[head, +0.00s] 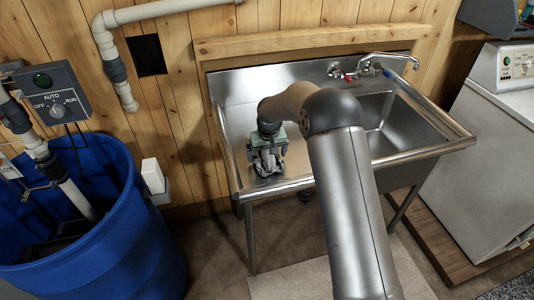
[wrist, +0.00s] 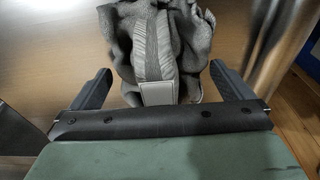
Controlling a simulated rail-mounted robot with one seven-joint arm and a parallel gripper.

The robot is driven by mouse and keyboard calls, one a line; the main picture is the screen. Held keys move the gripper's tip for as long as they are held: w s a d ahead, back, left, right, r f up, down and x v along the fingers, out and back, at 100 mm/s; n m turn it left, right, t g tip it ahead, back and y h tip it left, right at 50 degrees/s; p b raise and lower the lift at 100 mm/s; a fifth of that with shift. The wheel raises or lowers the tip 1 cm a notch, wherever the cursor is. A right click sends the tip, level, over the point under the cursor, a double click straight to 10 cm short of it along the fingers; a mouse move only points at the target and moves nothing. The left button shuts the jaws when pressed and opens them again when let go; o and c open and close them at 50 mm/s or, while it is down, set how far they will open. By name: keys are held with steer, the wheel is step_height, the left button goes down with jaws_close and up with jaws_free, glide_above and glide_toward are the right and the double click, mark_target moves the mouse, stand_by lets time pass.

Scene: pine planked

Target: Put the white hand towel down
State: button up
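The white hand towel (wrist: 190,38) looks grey in this light. It lies bunched and crumpled on the steel drainboard left of the sink basin, with a striped band (wrist: 152,45) running down its middle. In the head view a small grey part of it (head: 269,167) shows below my gripper. My gripper (wrist: 160,88) points down over the drainboard. Its two dark fingers are spread wide, one on each side of the towel's near end, with visible gaps to the cloth. The fingertips are hard to make out in the head view.
The steel sink (head: 222,106) has a raised rim, a basin at right and a faucet (head: 372,66) at the back. A plank wall stands behind. A blue barrel (head: 130,245) is at left, and a white appliance (head: 470,165) at right. The drainboard left of the towel is bare.

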steer(key=shift+r, duration=0.1)
steer(key=r, duration=0.3)
steer(key=s+r+b, duration=0.1)
steer(key=r, duration=0.3)
steer(key=r+b, duration=0.1)
steer(key=r, duration=0.3)
steer(key=shift+s+d, duration=0.3)
steer(key=shift+s+r, duration=0.1)
steer(key=shift+r, duration=0.4)
steer(key=shift+s+d+r, duration=0.1)
steer(key=shift+d+r, duration=0.05)
steer(key=shift+d, duration=0.05)
steer(key=s+d+r+m, duration=0.1)
steer(key=s+d+r, duration=0.2)
steer(key=s+d, duration=0.5)
steer(key=s+d+r+m, duration=0.1)
steer(key=s+d+r, duration=0.3)
steer(key=s, duration=0.8)
steer(key=s+d+f, duration=0.2)
steer(key=s+d, duration=0.1)
steer(key=s, duration=0.6)
steer(key=s+d+f+m, duration=0.1)
steer(key=s+d+f, duration=0.1)
steer(key=s, duration=0.7)
steer(key=shift+s+d+f+m+g+h, duration=0.3)
steer(key=shift+s+d+f+g, duration=0.1)
steer(key=shift+d, duration=0.1)
